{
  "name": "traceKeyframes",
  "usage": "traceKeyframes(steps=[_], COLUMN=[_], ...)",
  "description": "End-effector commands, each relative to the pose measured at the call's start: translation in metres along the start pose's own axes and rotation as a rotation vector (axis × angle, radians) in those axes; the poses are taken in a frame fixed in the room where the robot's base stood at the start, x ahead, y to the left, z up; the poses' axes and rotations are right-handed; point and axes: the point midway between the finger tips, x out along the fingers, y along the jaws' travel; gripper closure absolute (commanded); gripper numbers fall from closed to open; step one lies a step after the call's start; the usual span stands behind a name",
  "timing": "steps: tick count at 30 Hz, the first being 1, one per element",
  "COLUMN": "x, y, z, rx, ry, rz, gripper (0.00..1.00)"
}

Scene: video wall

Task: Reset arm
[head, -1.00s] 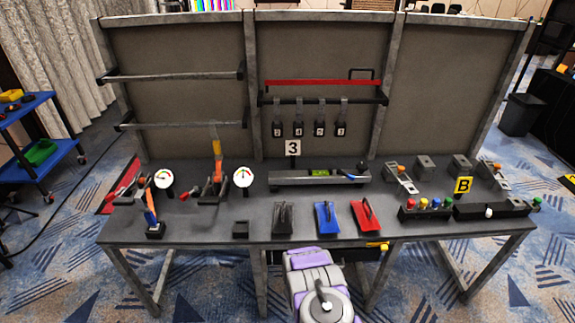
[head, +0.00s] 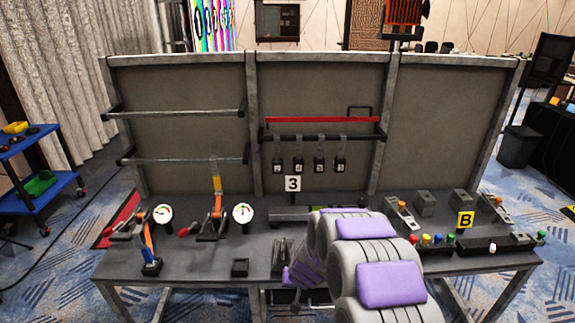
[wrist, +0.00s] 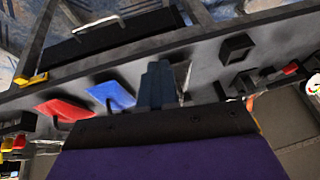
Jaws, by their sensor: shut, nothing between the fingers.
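My arm is raised in front of the right-middle of the workbench in the head view, with its purple-and-grey links large in the foreground. My gripper (wrist: 157,85) shows in the wrist view as dark narrow fingers, shut and empty, over the bench. A blue block (wrist: 112,93) and a red block (wrist: 65,110) lie beside it in that view, with no visible contact. In the head view my arm hides both blocks and much of the long grey bar holding the level.
The grey workbench (head: 205,262) carries gauges, levers, a small black box (head: 240,267) and coloured buttons (head: 432,240). Its back panel holds rails, a red bar (head: 322,119) and hanging numbered tags. A yellow handle (wrist: 30,78) is at the bench edge. A blue cart (head: 38,180) stands left.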

Motion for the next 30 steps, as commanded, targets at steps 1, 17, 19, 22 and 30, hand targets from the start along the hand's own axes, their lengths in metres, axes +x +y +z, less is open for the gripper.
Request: traceKeyframes(steps=[1,17,19,22,30], x=[-0.021,-0.208,-0.231,-0.263,-0.340], y=[-0.006,-0.021,-0.017,-0.009,0.023], z=[-0.001,0.070,0.087,0.112,0.188], rx=[-0.003,-0.063,-0.069,-0.072,-0.060], ry=[-0.011,-0.231,-0.266,-0.314,-0.448], rz=[-0.026,-0.140,-0.133,-0.115,-0.019], gripper=[1.00,1.00,1.00,1.00,1.00])
